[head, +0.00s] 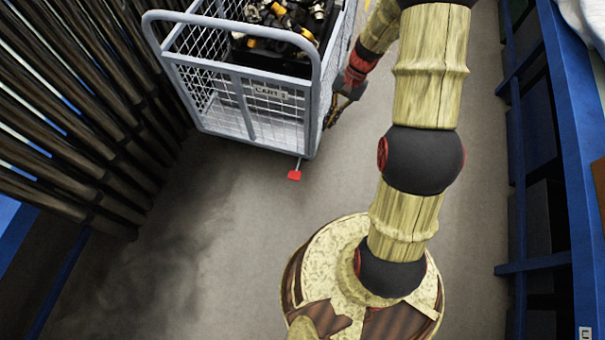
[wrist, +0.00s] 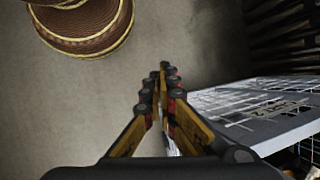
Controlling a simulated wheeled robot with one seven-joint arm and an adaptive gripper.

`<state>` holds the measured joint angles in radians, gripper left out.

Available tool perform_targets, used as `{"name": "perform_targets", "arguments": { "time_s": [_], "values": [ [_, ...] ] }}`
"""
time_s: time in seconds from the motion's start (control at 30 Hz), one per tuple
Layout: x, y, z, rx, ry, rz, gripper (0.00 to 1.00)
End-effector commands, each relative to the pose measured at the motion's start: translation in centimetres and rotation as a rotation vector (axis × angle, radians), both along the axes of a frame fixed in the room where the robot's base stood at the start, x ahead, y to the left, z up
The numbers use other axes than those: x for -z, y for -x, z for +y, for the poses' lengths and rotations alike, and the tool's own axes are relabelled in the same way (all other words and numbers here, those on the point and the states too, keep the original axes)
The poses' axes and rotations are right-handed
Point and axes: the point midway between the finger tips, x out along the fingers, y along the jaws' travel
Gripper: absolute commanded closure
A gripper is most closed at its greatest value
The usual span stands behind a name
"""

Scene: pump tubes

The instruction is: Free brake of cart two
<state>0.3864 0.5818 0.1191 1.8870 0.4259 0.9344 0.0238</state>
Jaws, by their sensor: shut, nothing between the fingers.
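A grey wire-mesh cart (head: 310,100) stands at the upper left of the head view. A label plate (head: 270,92) on its near end reads "CART" with a number too small to be sure of. A red brake pedal (head: 294,175) on a thin rod sticks out low from the cart's near end, just above the floor. My gripper (head: 332,122) is beside the cart's right side, partly dark against it and apart from the pedal. In the wrist view my gripper (wrist: 160,75) has its fingers together and empty, with the cart (wrist: 262,118) to the right. The pedal is not distinguishable there.
The cart carries dark and yellow metal parts (head: 283,22). A rack of long dark tubes (head: 75,110) stands close on its left. A blue-framed shelf (head: 560,130) runs along the right. The floor (head: 225,225) in front of the cart is clear.

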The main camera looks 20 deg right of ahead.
Motion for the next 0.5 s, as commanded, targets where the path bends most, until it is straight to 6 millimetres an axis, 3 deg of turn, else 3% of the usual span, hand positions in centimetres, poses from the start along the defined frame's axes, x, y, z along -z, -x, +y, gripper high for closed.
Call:
{"name": "perform_targets", "arguments": {
  "time_s": [0.03,0.5],
  "values": [
    [2.4,-0.2,-0.4,0.038,-0.026,0.033,1.0],
    [22.5,-6.3,-2.2,0.506,-0.276,0.159,1.0]
  ]
}}
